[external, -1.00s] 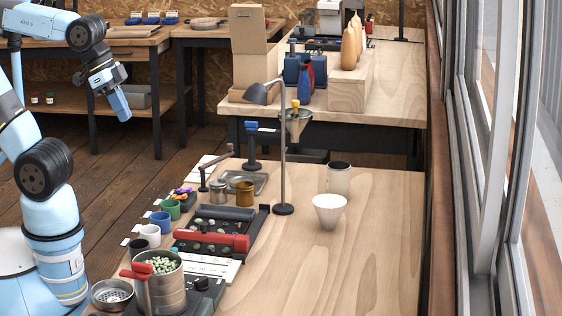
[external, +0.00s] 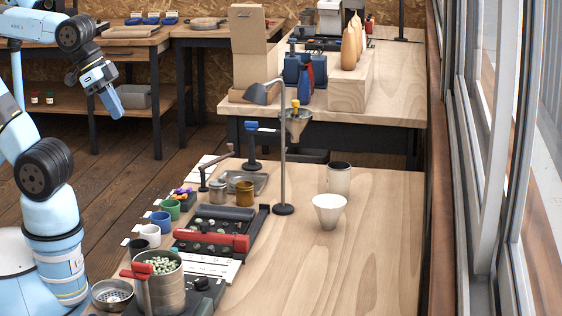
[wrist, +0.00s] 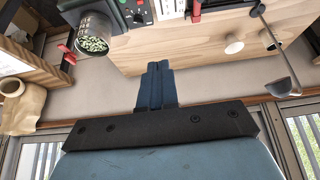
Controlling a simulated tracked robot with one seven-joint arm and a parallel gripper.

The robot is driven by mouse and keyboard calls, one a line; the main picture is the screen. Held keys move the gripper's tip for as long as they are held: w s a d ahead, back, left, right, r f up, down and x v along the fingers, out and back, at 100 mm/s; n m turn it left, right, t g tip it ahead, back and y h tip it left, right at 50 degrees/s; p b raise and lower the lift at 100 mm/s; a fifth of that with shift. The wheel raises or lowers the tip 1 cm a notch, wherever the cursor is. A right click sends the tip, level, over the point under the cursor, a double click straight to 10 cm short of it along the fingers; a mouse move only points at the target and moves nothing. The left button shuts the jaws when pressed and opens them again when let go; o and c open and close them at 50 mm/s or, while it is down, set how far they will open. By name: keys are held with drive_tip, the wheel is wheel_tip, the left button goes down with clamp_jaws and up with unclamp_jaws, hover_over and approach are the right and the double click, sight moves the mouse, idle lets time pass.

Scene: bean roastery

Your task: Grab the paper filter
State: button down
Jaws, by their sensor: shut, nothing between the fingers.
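The paper filter (external: 329,210) looks like a white, open-topped cone. In the wrist view two small pale round things show at the right; I cannot tell for certain which is the filter. My gripper (external: 117,112) hangs in the air at the upper left of the external view, well away from the filter. Its blue fingers (wrist: 158,68) are together in the wrist view, with nothing between them.
A thin lamp stand (external: 283,170) rises left of the filter. A metal canister of green beans (external: 165,290), coloured cups and a black tray with a red handle (external: 215,242) crowd the bench's left side. The bench top right of and in front of the filter is clear.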

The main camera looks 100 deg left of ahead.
drive_tip(key=c, duration=1.9)
unclamp_jaws()
drive_tip(key=o, duration=1.9)
drive_tip(key=w+a+f+t+y, duration=0.15)
drive_tip(key=w+a+f, duration=0.25)
drive_tip(key=w+a, duration=0.65)
drive_tip(key=w+a+f+t+y, duration=0.15)
drive_tip(key=w+a+f, duration=0.5)
drive_tip(key=w, duration=0.75)
drive_tip(key=w+a+f+t, duration=0.1)
drive_tip(key=w+a+f, duration=0.55)
drive_tip(key=a, duration=0.25)
drive_tip(key=t+h, duration=0.3)
approach(322, 208)
drive_tip(key=s+a, duration=0.4)
drive_tip(key=x, duration=0.8)
drive_tip(key=shift+w+f, duration=0.2)
drive_tip(key=shift+w, duration=0.1)
drive_tip(key=shift+a+x, duration=0.2)
drive_tip(key=shift+x, duration=2.4)
